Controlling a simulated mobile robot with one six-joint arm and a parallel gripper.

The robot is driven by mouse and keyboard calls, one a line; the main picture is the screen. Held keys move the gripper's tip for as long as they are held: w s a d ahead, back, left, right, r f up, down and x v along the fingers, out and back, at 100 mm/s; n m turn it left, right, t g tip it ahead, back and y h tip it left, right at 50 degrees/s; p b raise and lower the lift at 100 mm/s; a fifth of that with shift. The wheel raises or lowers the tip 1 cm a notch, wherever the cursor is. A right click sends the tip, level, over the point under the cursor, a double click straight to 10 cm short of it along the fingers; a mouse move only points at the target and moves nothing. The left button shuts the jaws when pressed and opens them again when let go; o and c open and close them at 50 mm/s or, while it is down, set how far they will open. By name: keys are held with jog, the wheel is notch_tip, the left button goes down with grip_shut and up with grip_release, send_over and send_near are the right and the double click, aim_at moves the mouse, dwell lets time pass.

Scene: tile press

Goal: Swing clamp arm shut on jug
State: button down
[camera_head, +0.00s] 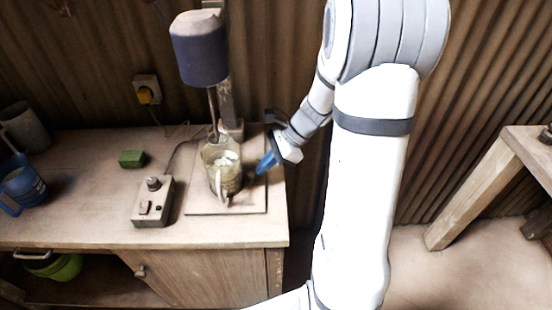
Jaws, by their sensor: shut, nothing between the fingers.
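A glass jug (222,180) with a handle towards the front and pale contents stands on a flat base board (250,205) on the bench. The thin shaft of a stirrer with a dark purple-grey motor head (200,50) reaches down to the jug. I cannot clearly make out the clamp arm beside the jug or tell its angle. My gripper (264,163), with blue fingertips, is shut and empty just right of the jug, low over the board's right side. A narrow gap shows between fingertips and jug. My white arm comes in from the right.
A control box (153,203) with a knob stands left of the board. A green block (132,158), a blue mug (22,186) and a grey mug (24,128) are farther left. The bench's right edge lies close to my gripper. A corrugated wall is behind.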

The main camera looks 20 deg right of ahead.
jog(key=shift+a, duration=0.15)
jog(key=shift+a+m+t, duration=0.45)
jog(key=shift+m+t, duration=0.05)
jog(key=shift+m, duration=0.2)
jog(key=shift+a, duration=0.3)
jog(key=shift+w, duration=0.15)
jog(key=shift+d, duration=0.1)
jog(key=s+d+f+p+v, duration=0.1)
jog(key=v, duration=1.2)
jog(key=shift+d+f+p, duration=0.2)
jog(key=shift+d+p, duration=0.1)
jog(key=shift+p, duration=0.1)
